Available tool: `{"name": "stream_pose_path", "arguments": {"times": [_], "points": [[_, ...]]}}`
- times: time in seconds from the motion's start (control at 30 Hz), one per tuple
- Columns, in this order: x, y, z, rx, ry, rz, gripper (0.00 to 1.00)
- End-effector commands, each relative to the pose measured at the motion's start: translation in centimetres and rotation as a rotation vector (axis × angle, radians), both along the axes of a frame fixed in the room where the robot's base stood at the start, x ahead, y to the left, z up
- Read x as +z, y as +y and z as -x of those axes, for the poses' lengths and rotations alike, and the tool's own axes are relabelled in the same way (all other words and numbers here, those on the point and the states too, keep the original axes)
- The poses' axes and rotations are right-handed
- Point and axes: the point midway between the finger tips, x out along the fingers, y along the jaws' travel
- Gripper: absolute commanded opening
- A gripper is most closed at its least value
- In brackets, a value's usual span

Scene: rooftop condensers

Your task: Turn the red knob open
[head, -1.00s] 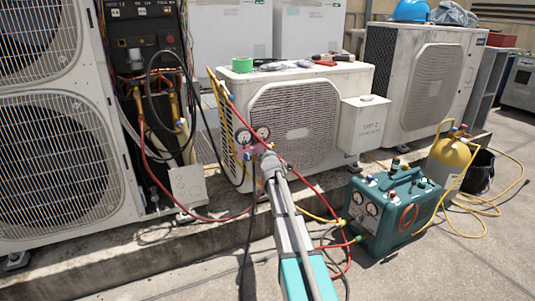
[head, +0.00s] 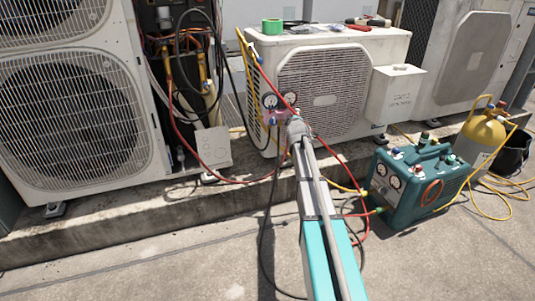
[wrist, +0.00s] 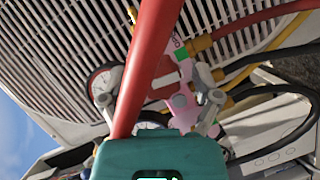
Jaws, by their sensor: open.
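The pink manifold (head: 277,118) with two round gauges (head: 270,100) hangs at the front left corner of the middle condenser. A blue knob shows at its left end. My gripper (head: 296,128) reaches up to its right end and covers part of it. In the wrist view my gripper (wrist: 158,99) is open, its grey fingers on either side of the pink manifold body (wrist: 182,105). A thick red hose (wrist: 150,50) crosses close in front of the camera. I cannot make out the red knob clearly; the hose and my gripper hide that area.
Red, yellow and black hoses hang around the manifold and my arm. The middle condenser (head: 345,48) stands behind it, with green tape (head: 272,26) on top. A teal recovery machine (head: 415,185) and yellow cylinder (head: 484,132) stand right. The front left pavement is clear.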

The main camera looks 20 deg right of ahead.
Motion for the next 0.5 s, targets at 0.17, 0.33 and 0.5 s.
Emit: {"name": "stream_pose_path", "arguments": {"times": [0.17,0.33,0.5], "points": [[0.17,-0.04,0.00,0.000,0.001,-0.065,0.81],[0.21,-0.07,-0.01,0.000,0.004,-0.141,0.81],[0.24,-0.07,-0.02,0.000,0.007,-0.226,0.81]]}}
